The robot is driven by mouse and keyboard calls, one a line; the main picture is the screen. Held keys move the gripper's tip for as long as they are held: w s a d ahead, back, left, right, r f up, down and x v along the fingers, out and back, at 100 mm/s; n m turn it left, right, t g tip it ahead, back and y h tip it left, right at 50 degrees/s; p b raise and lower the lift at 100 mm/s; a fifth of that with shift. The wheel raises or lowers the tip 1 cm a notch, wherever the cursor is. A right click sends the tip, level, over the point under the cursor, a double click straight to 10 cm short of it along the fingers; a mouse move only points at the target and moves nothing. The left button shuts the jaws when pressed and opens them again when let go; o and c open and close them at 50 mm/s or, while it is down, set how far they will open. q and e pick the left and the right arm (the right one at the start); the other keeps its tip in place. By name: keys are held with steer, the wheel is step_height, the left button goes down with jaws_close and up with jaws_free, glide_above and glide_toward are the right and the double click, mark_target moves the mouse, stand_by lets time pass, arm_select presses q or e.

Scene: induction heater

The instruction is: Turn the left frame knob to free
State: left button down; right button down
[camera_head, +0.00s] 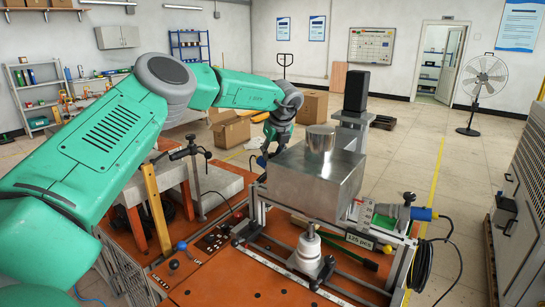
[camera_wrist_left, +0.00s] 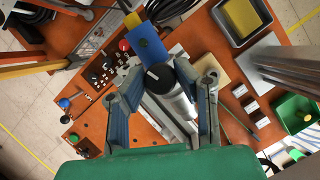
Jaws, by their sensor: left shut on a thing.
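The left frame knob (camera_wrist_left: 159,78), dark with a white mark on its face, sits on a silver cylindrical body in the left wrist view. My left gripper (camera_wrist_left: 161,92) has one finger on each side of it and is shut on it. In the head view, my left gripper (camera_head: 263,150) reaches down at the left rear of the metal box (camera_head: 315,180), at the frame's left end. The knob is hard to make out there. My right gripper is not in view.
The metal box with a cylinder on top stands on the frame, close right of my left gripper. The orange table (camera_head: 240,285) carries a small control panel (camera_head: 214,240) and a green-handled tool. A grey block (camera_head: 222,184) lies left of the frame.

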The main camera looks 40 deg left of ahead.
arm_select(q)
steer(key=shift+w+r+n, duration=0.1)
steer(key=shift+r+n, duration=0.1)
steer(key=shift+n, duration=0.3)
steer(key=shift+d, duration=0.1)
steer(key=c, duration=1.4)
jaws_free()
steer(key=shift+o, duration=0.9)
steer(key=shift+d, duration=0.1)
steer(key=v, duration=1.1)
steer(key=shift+d+r, duration=0.35)
steer(key=shift+w, duration=0.15)
steer(key=shift+a, duration=0.1)
